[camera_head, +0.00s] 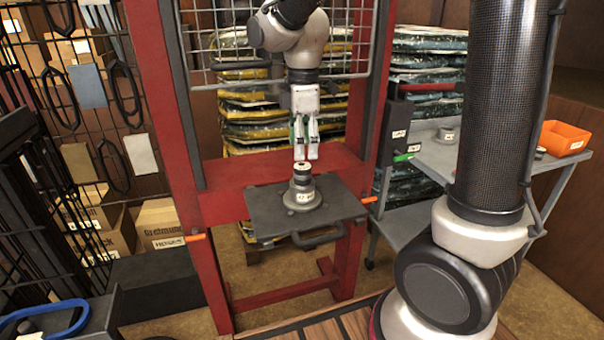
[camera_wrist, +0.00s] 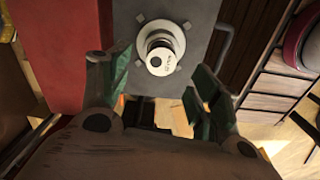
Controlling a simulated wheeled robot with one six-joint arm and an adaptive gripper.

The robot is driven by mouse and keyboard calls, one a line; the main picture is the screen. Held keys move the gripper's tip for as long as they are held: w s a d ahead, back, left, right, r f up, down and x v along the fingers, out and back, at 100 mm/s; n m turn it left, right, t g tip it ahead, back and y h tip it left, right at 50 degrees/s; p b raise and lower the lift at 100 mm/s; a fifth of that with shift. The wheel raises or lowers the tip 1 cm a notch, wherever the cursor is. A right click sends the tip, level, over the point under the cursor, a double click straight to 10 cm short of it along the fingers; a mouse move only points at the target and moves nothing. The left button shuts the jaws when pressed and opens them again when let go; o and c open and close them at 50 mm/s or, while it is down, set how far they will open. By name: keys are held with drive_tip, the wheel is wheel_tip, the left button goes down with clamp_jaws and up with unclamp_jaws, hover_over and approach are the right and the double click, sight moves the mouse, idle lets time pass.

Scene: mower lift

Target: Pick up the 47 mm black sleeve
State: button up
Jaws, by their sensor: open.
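A dark stepped stack stands upright on the grey press plate (camera_head: 262,212). A wide grey labelled base (camera_head: 303,197) is at its bottom. A small black sleeve-like piece (camera_head: 301,182) with a pale labelled top is on it; its size marking is too small to read. My gripper (camera_head: 306,156) points down just above the stack, fingers apart and empty. In the wrist view my gripper (camera_wrist: 162,75) has one finger on each side, below the stack in the picture.
A red press frame (camera_head: 232,190) surrounds the plate, with uprights left and right. A grey cart (camera_head: 425,165) at the right holds an orange bin (camera_head: 565,138) and small dark round parts (camera_head: 447,134). A wire mesh guard (camera_head: 345,45) is behind my arm.

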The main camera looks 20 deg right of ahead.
sight(302, 166)
wheel_tip(302, 166, down, 7)
drive_tip(key=shift+s+a+r, duration=0.1)
drive_tip(key=shift+r, duration=0.05)
clamp_jaws()
idle(0.4)
